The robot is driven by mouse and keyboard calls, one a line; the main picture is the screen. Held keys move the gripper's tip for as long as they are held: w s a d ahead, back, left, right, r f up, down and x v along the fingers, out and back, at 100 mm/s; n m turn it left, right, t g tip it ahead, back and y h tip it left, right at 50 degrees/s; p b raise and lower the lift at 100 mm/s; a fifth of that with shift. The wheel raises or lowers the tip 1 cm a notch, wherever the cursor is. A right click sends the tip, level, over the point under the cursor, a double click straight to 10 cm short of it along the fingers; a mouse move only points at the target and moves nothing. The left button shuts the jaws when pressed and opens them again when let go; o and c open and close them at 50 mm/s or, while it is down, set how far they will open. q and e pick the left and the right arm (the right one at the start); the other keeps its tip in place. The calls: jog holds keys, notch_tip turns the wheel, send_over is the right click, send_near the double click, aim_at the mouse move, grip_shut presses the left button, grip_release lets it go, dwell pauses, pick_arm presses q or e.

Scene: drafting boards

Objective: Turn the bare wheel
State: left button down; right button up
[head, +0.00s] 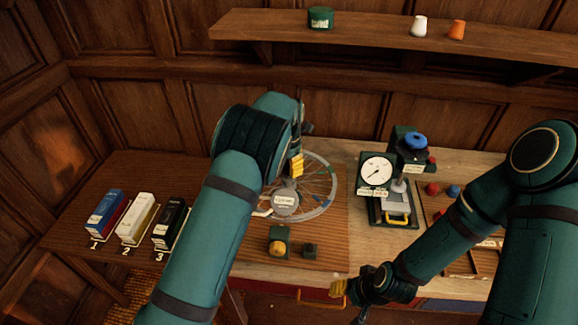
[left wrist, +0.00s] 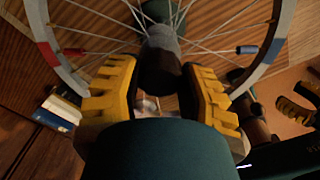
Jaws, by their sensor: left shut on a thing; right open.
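The bare wheel (head: 334,196), a pale rim with thin spokes and no tyre, is at the middle of the bench, partly hidden behind my left arm. In the left wrist view its rim (left wrist: 281,35) curves around the hub, with a red patch and small red and blue pieces near the spokes. My left gripper (head: 296,165) is at the wheel. In the left wrist view its yellow fingers (left wrist: 158,80) are shut on the dark hub end (left wrist: 157,62). My right gripper (head: 352,292) is open and empty, low at the bench's front edge.
A dial gauge stand (head: 376,172) with a blue knob stands right of the wheel. A grey labelled disc (head: 286,203) and small dark blocks (head: 279,241) are in front. Blue, white and black boxes (head: 135,222) stand at left. A shelf (head: 370,37) runs above.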

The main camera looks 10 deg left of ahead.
pick_arm(q)
jog(key=shift+s+f, duration=0.1)
jog(key=shift+f, duration=0.05)
jog(key=shift+c, duration=2.3)
grip_release()
jog(key=shift+r, duration=0.65)
notch_tip(320, 180, up, 11)
jog(key=shift+f, duration=0.1)
